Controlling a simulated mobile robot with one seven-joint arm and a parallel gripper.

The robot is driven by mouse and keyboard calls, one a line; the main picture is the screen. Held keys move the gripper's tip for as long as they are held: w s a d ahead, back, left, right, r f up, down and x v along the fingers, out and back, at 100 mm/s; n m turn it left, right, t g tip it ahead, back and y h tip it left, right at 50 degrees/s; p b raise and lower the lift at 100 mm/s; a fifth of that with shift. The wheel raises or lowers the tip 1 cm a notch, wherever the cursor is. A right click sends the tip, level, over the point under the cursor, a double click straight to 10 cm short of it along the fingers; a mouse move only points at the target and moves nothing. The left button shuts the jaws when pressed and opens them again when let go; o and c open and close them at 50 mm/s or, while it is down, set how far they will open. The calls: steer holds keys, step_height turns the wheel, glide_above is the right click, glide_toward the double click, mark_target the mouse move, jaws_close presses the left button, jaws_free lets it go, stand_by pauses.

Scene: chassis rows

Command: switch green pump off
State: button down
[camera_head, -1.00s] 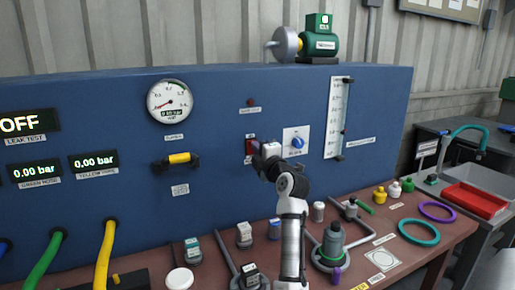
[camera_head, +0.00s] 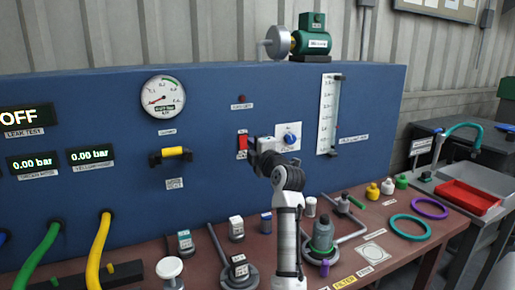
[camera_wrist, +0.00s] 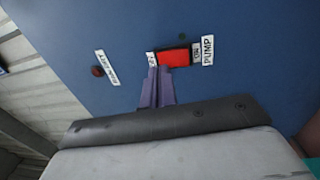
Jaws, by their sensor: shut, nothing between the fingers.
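The green pump (camera_head: 311,40) stands on top of the blue panel (camera_head: 215,100). The red pump switch (camera_head: 242,141) is on the panel's front, below a small red lamp (camera_head: 242,99). In the wrist view the red switch (camera_wrist: 173,57) lies beside the PUMP label (camera_wrist: 208,50), with small labels at both ends. My gripper (camera_head: 251,144) is shut and empty, just right of the switch in the head view. In the wrist view its closed fingertips (camera_wrist: 158,70) lie at the switch's left end, partly over the small label there. I cannot tell whether they touch the panel.
A blue knob (camera_head: 290,139) and a flow tube (camera_head: 328,115) are right of my gripper. Fittings crowd the bench (camera_head: 345,260) below. Space before the panel is fairly clear.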

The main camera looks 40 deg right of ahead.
steer(key=r+b+v, duration=0.2)
steer(key=b+v, duration=0.1)
steer(key=v, duration=0.7)
steer(key=shift+s+a+r, duration=0.15)
steer(key=shift+s, duration=0.15)
